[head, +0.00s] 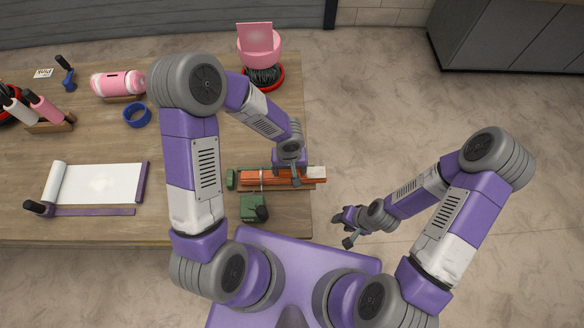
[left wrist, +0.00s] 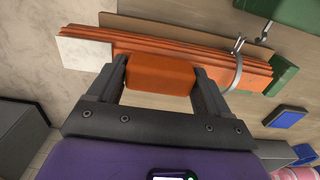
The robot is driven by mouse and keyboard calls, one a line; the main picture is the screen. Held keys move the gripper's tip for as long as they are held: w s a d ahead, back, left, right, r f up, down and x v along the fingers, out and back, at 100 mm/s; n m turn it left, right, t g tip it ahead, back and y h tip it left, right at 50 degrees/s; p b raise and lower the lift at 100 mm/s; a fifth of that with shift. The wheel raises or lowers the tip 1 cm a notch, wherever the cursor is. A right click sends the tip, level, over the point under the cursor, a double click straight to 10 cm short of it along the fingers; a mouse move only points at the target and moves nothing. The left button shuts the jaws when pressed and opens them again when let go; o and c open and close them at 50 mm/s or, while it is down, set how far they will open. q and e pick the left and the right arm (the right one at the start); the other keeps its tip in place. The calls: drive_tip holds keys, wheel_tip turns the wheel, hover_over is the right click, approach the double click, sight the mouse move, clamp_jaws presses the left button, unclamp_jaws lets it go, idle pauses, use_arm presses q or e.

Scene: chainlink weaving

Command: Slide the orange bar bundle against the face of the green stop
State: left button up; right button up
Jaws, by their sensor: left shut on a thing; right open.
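The orange bar bundle (head: 262,178) lies along a wooden board near the table's right edge, with a pale block (head: 316,173) at its right end. It also shows in the left wrist view (left wrist: 180,57), where a grey metal band (left wrist: 238,64) crosses it. The green stop (head: 231,179) stands at its left end; in the left wrist view the stop (left wrist: 284,76) is close to the bars, and I cannot tell if they touch. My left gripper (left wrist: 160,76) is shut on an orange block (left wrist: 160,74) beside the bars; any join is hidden. My right gripper (head: 347,229) is open, empty, off the table.
A green block with a dark knob (head: 254,208) sits in front of the bundle. A pink container (head: 259,48) stands at the back.

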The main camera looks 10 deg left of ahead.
use_arm(q)
drive_tip(key=shift+s+a, duration=0.1)
drive_tip(key=shift+a, duration=0.45)
drive_tip(key=shift+s+a+b, duration=0.2)
drive_tip(key=shift+a+b, duration=0.1)
drive_tip(key=shift+a, duration=0.3)
drive_tip(key=shift+d+b, duration=0.15)
drive_tip(key=shift+b, duration=0.2)
drive_tip(key=o, duration=1.7)
wheel_tip(320, 180, up, 8)
drive_tip(key=shift+f+p, duration=0.15)
drive_tip(key=shift+p, duration=0.35)
